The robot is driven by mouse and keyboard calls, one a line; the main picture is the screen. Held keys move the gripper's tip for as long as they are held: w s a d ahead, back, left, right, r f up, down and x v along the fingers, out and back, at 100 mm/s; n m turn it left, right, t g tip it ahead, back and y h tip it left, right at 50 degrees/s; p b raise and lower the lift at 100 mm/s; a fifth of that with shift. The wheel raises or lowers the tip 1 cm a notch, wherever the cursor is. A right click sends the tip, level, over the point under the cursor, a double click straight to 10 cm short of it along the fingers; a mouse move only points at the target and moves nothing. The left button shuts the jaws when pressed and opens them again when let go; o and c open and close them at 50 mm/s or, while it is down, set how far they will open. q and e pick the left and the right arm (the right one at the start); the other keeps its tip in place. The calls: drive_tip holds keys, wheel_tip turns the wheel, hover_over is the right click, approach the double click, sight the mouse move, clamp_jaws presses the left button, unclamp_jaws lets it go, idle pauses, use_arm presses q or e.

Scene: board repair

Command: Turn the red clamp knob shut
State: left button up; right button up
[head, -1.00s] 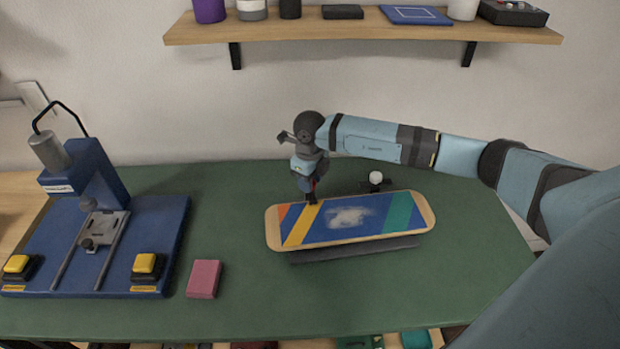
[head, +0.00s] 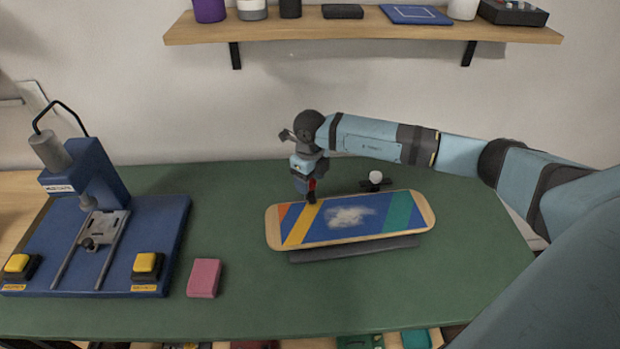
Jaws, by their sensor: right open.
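The striped board (head: 345,217) rests on a dark support (head: 355,249) on the green table. My right gripper (head: 310,194) points down at the back left edge of the board, with its jaws open. A small patch of red, which may be the red clamp knob (head: 312,185), shows at the gripper's fingers and is mostly hidden by them. I cannot tell whether the fingers touch it. A small black fixture with a white ball (head: 376,177) stands behind the board. My left gripper is not in view.
A blue press (head: 97,225) with two yellow buttons fills the left of the table. A pink block (head: 204,278) lies between it and the board. A wall shelf (head: 360,29) with several items hangs above. The green table (head: 380,300) is clear in front and right of the board.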

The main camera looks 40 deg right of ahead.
wheel_tip(320, 180, up, 14)
idle(0.6)
drive_tip(key=shift+f, duration=0.15)
